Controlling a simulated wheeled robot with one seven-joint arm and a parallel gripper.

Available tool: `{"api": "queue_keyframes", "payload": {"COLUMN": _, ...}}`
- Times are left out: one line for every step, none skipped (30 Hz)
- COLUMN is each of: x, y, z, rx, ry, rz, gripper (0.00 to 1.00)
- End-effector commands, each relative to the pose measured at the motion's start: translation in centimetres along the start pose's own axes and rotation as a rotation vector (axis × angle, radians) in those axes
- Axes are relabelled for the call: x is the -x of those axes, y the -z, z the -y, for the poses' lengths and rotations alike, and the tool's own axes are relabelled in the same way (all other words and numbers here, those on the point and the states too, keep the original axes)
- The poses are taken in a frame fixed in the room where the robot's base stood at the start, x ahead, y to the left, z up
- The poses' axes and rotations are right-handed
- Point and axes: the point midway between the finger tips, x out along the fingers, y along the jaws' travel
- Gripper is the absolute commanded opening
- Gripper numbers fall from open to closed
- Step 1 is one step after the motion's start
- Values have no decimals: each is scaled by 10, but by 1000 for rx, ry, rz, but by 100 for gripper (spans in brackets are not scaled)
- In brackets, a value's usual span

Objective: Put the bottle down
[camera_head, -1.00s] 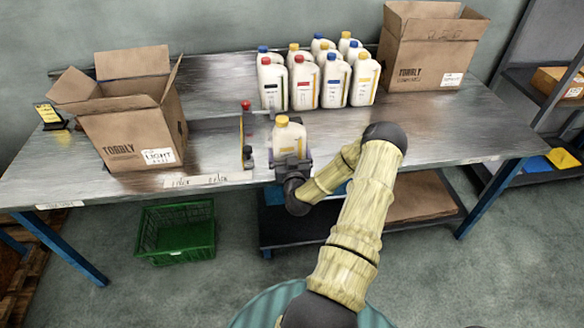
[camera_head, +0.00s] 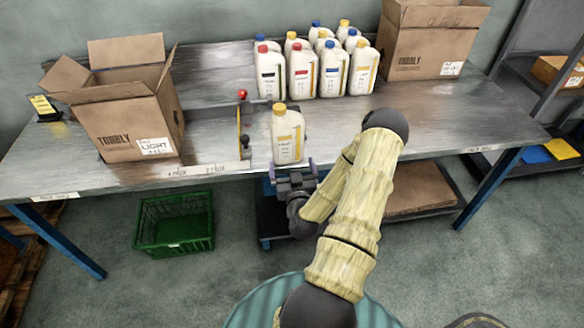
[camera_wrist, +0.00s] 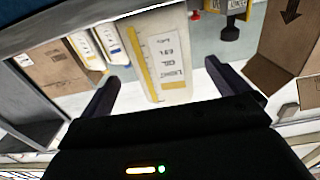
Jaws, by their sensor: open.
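The bottle (camera_head: 288,138) is white with a yellow cap and a yellow-edged label. It stands upright on the table (camera_head: 400,130) near the front edge, beside a small fixture with a red knob (camera_head: 242,94). My gripper (camera_head: 296,172) is just in front of the bottle, at the table's front edge, and is open. In the wrist view the bottle (camera_wrist: 165,60) shows beyond and between the two spread fingers (camera_wrist: 160,85), with a gap to them. The bottle's far side is hidden.
Several similar bottles (camera_head: 303,70) with red, blue and yellow caps stand at the back. An open carton (camera_head: 125,128) is at left, another carton (camera_head: 428,52) at back right. A green crate (camera_head: 175,222) is on the floor. The table right of the bottle is clear.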

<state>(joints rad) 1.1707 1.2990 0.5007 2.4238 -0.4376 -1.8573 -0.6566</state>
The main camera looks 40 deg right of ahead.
Motion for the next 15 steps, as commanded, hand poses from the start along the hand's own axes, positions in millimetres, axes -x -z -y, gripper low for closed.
{"api": "queue_keyframes", "payload": {"x": 0, "y": 0, "z": 0, "rx": 0, "ry": 0, "rz": 0, "gripper": 100}}
{"api": "queue_keyframes", "payload": {"x": 0, "y": 0, "z": 0, "rx": 0, "ry": 0, "rz": 0, "gripper": 100}}
{"api": "queue_keyframes", "payload": {"x": 0, "y": 0, "z": 0, "rx": 0, "ry": 0, "rz": 0, "gripper": 100}}
{"api": "queue_keyframes", "payload": {"x": 0, "y": 0, "z": 0, "rx": 0, "ry": 0, "rz": 0, "gripper": 100}}
{"api": "queue_keyframes", "payload": {"x": 0, "y": 0, "z": 0, "rx": 0, "ry": 0, "rz": 0, "gripper": 100}}
{"api": "queue_keyframes", "payload": {"x": 0, "y": 0, "z": 0, "rx": 0, "ry": 0, "rz": 0, "gripper": 100}}
{"api": "queue_keyframes", "payload": {"x": 0, "y": 0, "z": 0, "rx": 0, "ry": 0, "rz": 1, "gripper": 100}}
{"api": "queue_keyframes", "payload": {"x": 0, "y": 0, "z": 0, "rx": 0, "ry": 0, "rz": 1, "gripper": 100}}
{"api": "queue_keyframes", "payload": {"x": 0, "y": 0, "z": 0, "rx": 0, "ry": 0, "rz": 1, "gripper": 100}}
{"api": "queue_keyframes", "payload": {"x": 0, "y": 0, "z": 0, "rx": 0, "ry": 0, "rz": 1, "gripper": 100}}
{"api": "queue_keyframes", "payload": {"x": 0, "y": 0, "z": 0, "rx": 0, "ry": 0, "rz": 1, "gripper": 100}}
{"api": "queue_keyframes", "payload": {"x": 0, "y": 0, "z": 0, "rx": 0, "ry": 0, "rz": 1, "gripper": 100}}
{"api": "queue_keyframes", "payload": {"x": 0, "y": 0, "z": 0, "rx": 0, "ry": 1, "rz": 1, "gripper": 100}}
{"api": "queue_keyframes", "payload": {"x": 0, "y": 0, "z": 1, "rx": 1, "ry": 4, "rz": 2, "gripper": 100}}
{"api": "queue_keyframes", "payload": {"x": -1, "y": 0, "z": 3, "rx": 4, "ry": 12, "rz": 7, "gripper": 100}}
